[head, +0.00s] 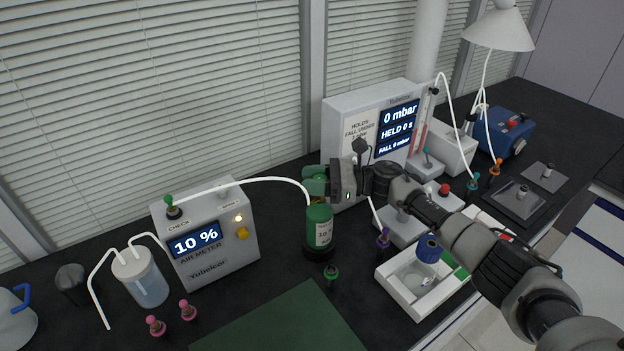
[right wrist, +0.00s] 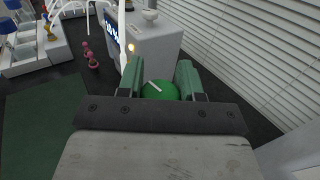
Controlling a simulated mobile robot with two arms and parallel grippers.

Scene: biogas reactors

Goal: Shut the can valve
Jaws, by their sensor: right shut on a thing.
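The green gas can (head: 319,230) stands upright on the black bench, right of the air meter, with a white tube running to its top. My right gripper (head: 314,183) reaches in from the right at the can's top. In the right wrist view its green fingers (right wrist: 158,76) lie on both sides of a round green valve knob (right wrist: 160,91) with a white mark, and are shut on it. In the head view the gripper hides most of the valve. My left gripper is not in view.
The air meter (head: 206,240) reads 10 % left of the can. A pressure box (head: 372,130) reading 0 mbar stands behind my right arm. A green mat (head: 285,322) lies clear in front.

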